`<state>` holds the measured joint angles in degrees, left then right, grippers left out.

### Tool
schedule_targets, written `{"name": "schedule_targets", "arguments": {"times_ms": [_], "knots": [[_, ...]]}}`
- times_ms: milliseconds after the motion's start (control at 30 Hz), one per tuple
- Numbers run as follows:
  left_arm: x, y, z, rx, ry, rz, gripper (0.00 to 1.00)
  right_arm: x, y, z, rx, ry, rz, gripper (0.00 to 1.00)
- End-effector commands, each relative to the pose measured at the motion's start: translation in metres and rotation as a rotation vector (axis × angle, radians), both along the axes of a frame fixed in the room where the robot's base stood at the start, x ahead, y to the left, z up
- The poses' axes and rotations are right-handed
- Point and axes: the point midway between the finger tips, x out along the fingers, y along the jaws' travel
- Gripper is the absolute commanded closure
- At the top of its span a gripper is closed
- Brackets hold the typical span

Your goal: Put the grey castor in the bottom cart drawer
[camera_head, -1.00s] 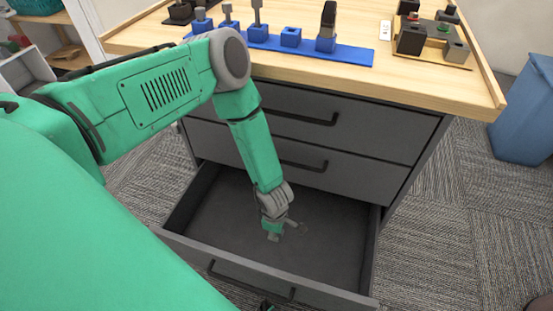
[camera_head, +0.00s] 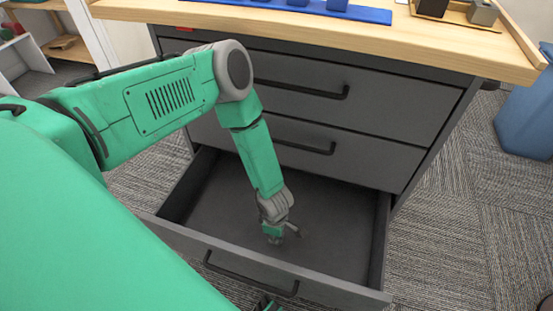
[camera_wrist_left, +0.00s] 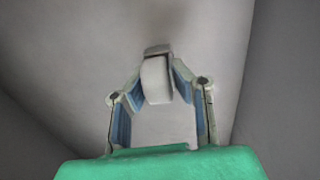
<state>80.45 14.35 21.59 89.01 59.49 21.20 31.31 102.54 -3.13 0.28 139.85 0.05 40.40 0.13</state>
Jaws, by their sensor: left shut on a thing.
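The bottom cart drawer (camera_head: 335,232) is pulled open, and its dark grey floor is otherwise bare. My left gripper (camera_head: 274,236) reaches down inside it, near the middle of the floor. In the left wrist view, my left gripper (camera_wrist_left: 160,100) is shut on the grey castor (camera_wrist_left: 156,80), which sits between the blue-lined fingers with its end showing past them. The castor is mostly hidden in the head view. I cannot tell whether it touches the drawer floor. A small green and dark part, apparently my right gripper (camera_head: 268,303), shows at the bottom edge.
Two closed drawers (camera_head: 345,110) with black handles sit above the open one. The wooden worktop (camera_head: 420,45) carries a blue strip (camera_head: 350,12) and a tray (camera_head: 455,15) of blocks. A blue bin (camera_head: 525,115) stands at right on the carpet.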

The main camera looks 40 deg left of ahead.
Motion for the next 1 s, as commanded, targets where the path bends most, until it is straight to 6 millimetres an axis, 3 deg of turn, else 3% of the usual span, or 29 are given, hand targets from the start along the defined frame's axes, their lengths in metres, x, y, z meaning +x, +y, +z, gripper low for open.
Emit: {"name": "schedule_targets", "arguments": {"times_ms": [100,133,167,667,1000], "knots": [[0.000,-0.001,-0.001,0.000,0.000,-0.001,1.00,0.000,0.000,-0.002,0.000,0.000,0.000,0.60],[0.000,-0.001,-0.001,0.000,0.000,-0.001,0.73,0.000,0.000,-0.001,0.000,0.000,0.000,0.60],[0.000,-0.001,0.000,0.000,0.000,-0.001,0.62,0.000,0.000,-0.001,0.000,0.000,0.000,0.60],[0.000,0.000,0.007,-0.001,0.000,-0.001,0.62,0.000,0.000,0.006,0.000,0.001,0.000,0.60],[-0.001,0.000,0.054,-0.001,-0.001,0.000,0.62,0.000,0.000,0.046,0.000,0.000,0.000,0.60]]}}
